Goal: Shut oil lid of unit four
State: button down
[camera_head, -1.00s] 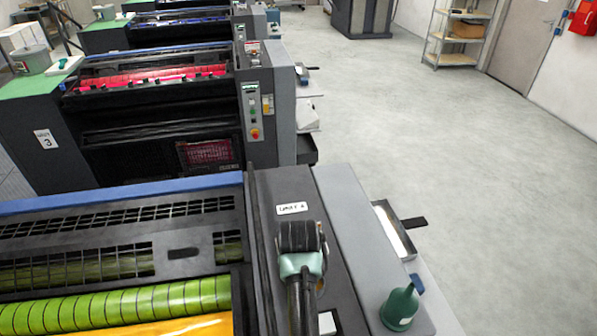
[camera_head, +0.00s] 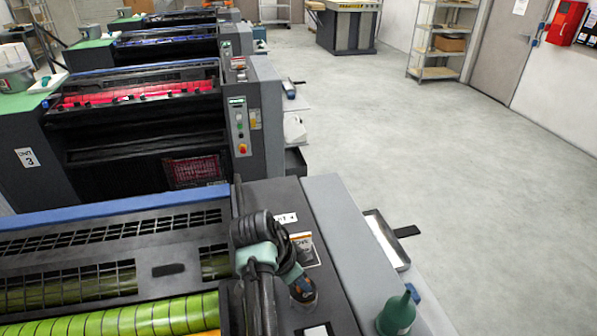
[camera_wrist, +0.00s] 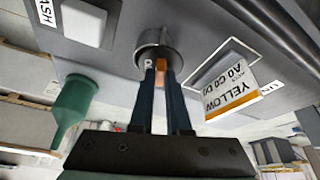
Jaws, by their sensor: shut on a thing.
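Unit four (camera_head: 345,240) is the nearest machine, its label partly covered by my arm. A round metal cup or cap (camera_wrist: 165,58) is on its dark top. My gripper (camera_wrist: 161,68) points at it in the wrist view, fingers close together on a small orange-brown piece (camera_wrist: 160,74) at the cup. I cannot tell whether this piece belongs to the oil lid, or how far the lid is open. In the head view my gripper (camera_head: 302,291) is low over the top, right of the arm; its fingertips are hard to make out.
A white and yellow card or flap marked YELLOW (camera_wrist: 233,93) stands beside the cup; it shows in the head view (camera_head: 303,247). A green funnel-shaped bottle (camera_head: 397,315) and an open tray (camera_head: 387,240) are at the right. Unit three (camera_head: 27,160) is behind. The right floor is clear.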

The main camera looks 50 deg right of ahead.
jog(key=shift+s+a+m+g+y+b, duration=0.15)
jog(key=shift+m+g+b, duration=0.25)
jog(key=shift+m+b, duration=0.45)
jog(key=shift+s+m+g+y+b, duration=0.2)
jog(key=shift+m+g+b, duration=0.25)
jog(key=shift+m, duration=0.8)
jog(key=c, duration=0.9)
grip_release()
jog(key=v, duration=1.3)
jog(key=shift+s+b, duration=0.15)
jog(key=shift+b, duration=0.15)
